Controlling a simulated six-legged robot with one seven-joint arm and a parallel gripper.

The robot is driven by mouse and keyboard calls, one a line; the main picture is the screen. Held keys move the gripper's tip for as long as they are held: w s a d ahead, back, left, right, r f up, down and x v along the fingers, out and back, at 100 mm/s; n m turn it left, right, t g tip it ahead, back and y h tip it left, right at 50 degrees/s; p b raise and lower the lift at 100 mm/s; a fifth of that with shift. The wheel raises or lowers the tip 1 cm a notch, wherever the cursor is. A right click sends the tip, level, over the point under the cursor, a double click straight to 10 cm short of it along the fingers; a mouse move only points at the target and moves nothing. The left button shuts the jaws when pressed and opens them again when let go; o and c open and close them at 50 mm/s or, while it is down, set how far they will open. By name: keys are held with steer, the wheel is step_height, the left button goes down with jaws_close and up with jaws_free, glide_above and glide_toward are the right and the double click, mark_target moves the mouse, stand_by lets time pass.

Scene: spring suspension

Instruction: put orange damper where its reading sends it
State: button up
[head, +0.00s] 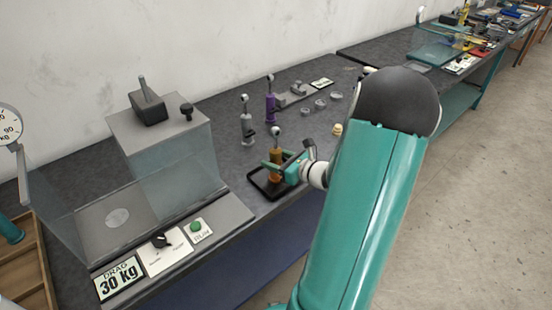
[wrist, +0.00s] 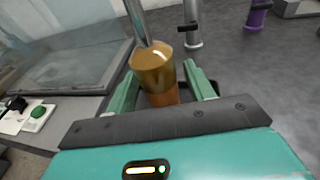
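The orange damper (head: 277,153) stands upright on a small black tray (head: 262,190) near the bench's front edge, with a metal rod and eye on top. My gripper (head: 278,166) is low at the damper, coming from the right. In the wrist view the damper (wrist: 154,70) is between my two green fingers (wrist: 158,80); a gap shows at the right finger, and the fingers look open around it. A tester with a clear guard (head: 180,195) stands at the left. Its sign (head: 119,279) reads "DRAG 30 Kg", beside a black knob (head: 160,240) and a green button (head: 196,226).
A grey damper (head: 247,128) and a purple damper (head: 271,108) stand behind the orange one. A rack with a label (head: 321,83) and several small round parts lie farther back. A dial gauge (head: 10,128) is at the left edge, and a wooden tray (head: 28,265) is below it.

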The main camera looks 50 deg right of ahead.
steer(key=shift+r, duration=0.15)
steer(key=shift+s+d, duration=0.1)
steer(key=shift+s, duration=0.15)
steer(key=a+v, duration=0.1)
steer(key=v, duration=1)
steer(key=w+a+r+n+g+y, duration=0.3)
steer(key=a+n+g, duration=0.2)
steer(key=a+n, duration=0.45)
steer(key=w+a+r+n+g+y, duration=0.2)
steer(key=a+n+g+y, duration=0.3)
steer(key=a, duration=0.7)
steer(key=s+a+r+n+h, duration=0.3)
steer(key=a+n, duration=0.3)
steer(key=n, duration=0.4)
steer(key=s+a+r+n+h, duration=0.3)
steer(key=a+r+n+h, duration=0.3)
steer(key=n, duration=0.4)
steer(key=shift+s+a, duration=0.15)
steer(key=shift+a, duration=0.6)
steer(key=shift+n, duration=0.25)
